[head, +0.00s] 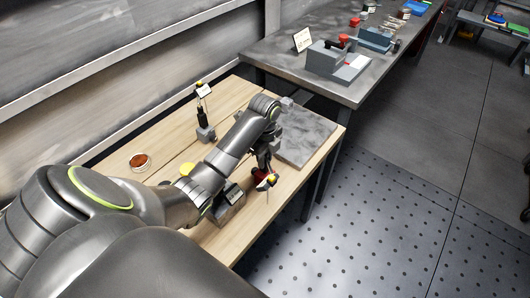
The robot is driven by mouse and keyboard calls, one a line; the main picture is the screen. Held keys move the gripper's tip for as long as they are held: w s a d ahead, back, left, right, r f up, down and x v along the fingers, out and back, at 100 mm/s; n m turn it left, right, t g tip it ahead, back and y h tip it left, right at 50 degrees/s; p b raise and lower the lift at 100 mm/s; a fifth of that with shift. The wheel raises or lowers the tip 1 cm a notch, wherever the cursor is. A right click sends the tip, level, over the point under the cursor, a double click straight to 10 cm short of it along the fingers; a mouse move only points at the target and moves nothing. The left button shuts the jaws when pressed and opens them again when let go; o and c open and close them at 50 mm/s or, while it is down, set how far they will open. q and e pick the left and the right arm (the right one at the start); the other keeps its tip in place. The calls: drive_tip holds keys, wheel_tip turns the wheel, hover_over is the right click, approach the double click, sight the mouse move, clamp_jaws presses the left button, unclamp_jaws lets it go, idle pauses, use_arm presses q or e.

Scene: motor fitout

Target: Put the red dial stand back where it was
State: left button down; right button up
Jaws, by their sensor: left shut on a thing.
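My left arm reaches in from the left, and its gripper (264,168) points down over the front right part of the wooden table. It is shut on the red dial stand (262,184), a small piece with red and dark parts and a yellow spot. The gripper and wrist hide much of the stand. I cannot tell whether its base touches the tabletop. My right gripper is not in view.
A grey plate (308,138) lies right behind the gripper. Another dark stand with a grey base (205,133) is further back, and a round reddish-brown dish (140,161) is at left. A grey block (228,208) sits close to my arm. A grey bench (285,65) stands behind.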

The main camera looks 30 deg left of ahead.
use_arm(q)
drive_tip(key=c, duration=1.6)
unclamp_jaws()
drive_tip(key=shift+f, duration=0.1)
drive_tip(key=o, duration=0.4)
drive_tip(key=shift+s, duration=0.1)
drive_tip(key=shift+r, duration=0.25)
wheel_tip(320, 180, up, 5)
drive_tip(key=shift+r, duration=0.1)
wheel_tip(320, 180, up, 5)
drive_tip(key=p, duration=0.5)
drive_tip(key=shift+p, duration=0.35)
drive_tip(key=shift+r+p, duration=0.8)
